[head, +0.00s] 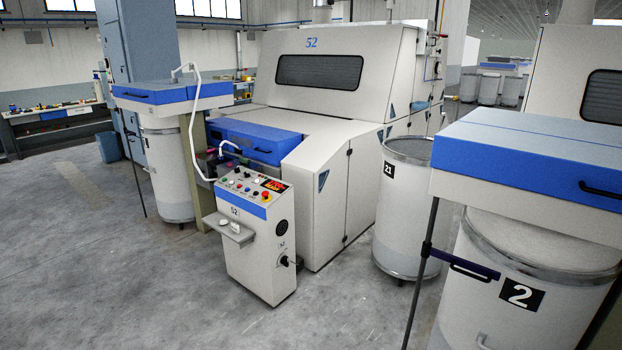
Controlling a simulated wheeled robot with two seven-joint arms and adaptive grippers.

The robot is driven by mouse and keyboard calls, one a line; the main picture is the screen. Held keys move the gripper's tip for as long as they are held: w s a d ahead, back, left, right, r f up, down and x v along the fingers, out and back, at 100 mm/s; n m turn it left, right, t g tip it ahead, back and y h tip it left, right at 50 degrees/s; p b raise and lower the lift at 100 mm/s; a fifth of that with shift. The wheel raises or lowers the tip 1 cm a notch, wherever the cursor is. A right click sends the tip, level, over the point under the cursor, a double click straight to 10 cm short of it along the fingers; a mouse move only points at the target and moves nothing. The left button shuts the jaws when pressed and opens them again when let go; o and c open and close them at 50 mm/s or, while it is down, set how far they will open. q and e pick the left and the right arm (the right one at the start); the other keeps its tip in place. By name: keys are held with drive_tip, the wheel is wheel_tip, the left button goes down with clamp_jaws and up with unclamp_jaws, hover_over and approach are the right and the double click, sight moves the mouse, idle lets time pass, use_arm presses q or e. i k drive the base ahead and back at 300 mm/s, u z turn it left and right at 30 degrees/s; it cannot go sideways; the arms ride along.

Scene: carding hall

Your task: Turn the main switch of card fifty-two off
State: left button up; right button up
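Card fifty-two (330,110) is the large pale machine in the middle of the head view, with "52" on its upper front. Its control cabinet (255,240), also marked 52, stands in front of it. The cabinet has a sloping panel (252,190) with several coloured buttons, a red lit display (273,185) and a blue band. A black rotary switch (285,261) sits low on the cabinet's right-hand face, below a round dark vent (282,227). The switch is small, and I cannot tell its position. Neither of my grippers is in view.
A can marked 21 (402,225) stands right of the card. A nearer can marked 2 (480,290) sits under a blue-topped coiler (530,155) at the right. A small shelf (229,229) juts from the cabinet's front. The floor (120,270) at front left is clear.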

sight(285, 259)
drive_tip(key=i, duration=3.45)
drive_tip(key=u, duration=0.55)
